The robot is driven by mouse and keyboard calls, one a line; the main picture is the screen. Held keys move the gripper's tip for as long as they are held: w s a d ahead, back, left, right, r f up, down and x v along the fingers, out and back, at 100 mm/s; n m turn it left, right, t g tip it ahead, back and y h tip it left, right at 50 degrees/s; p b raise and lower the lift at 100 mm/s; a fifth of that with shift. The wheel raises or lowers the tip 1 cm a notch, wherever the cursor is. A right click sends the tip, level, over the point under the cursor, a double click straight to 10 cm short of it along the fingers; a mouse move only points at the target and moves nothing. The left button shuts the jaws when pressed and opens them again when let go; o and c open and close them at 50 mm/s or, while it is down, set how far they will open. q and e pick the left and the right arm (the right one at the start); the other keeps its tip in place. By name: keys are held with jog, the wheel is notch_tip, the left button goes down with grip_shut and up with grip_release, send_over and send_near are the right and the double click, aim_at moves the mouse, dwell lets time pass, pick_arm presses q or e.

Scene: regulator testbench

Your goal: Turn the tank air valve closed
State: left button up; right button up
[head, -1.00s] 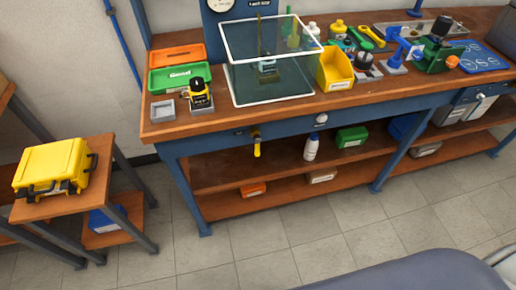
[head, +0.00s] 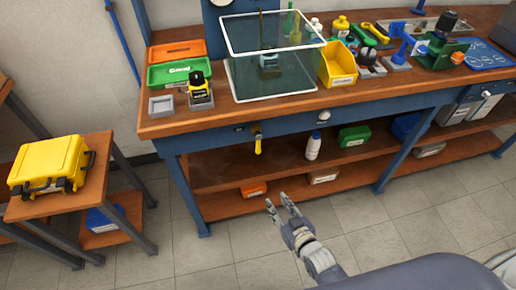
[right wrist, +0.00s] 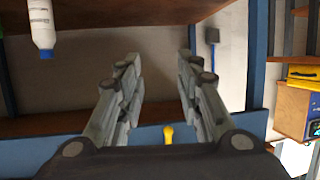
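The tank air valve (head: 256,143) is on the blue front rail of the workbench, below the glass tank (head: 275,85). Its yellow lever hangs down. The yellow lever also shows small in the right wrist view (right wrist: 168,133), low between the fingers and beyond them. My right gripper (head: 277,200) is open and empty, in front of the bench, lower in the picture than the valve and apart from it. Its two spread fingers also show in the right wrist view (right wrist: 158,62), which looks upside down. My left gripper is not in view.
A yellow case (head: 48,163) lies on a side table to the left. The floor before the bench is clear.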

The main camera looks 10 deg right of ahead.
aim_at(259, 149)
jog(key=w+a+r+t, duration=0.1)
jog(key=w+r+t, duration=0.1)
jog(key=r, duration=0.5)
jog(key=w+r+t, duration=0.2)
jog(key=r, duration=0.5)
jog(key=shift+y, duration=0.4)
jog(key=x, duration=1)
jog(key=shift+w+a+r+b, duration=0.1)
jog(key=shift+a+r+b, duration=0.05)
jog(key=shift+a+b, duration=0.15)
grip_shut()
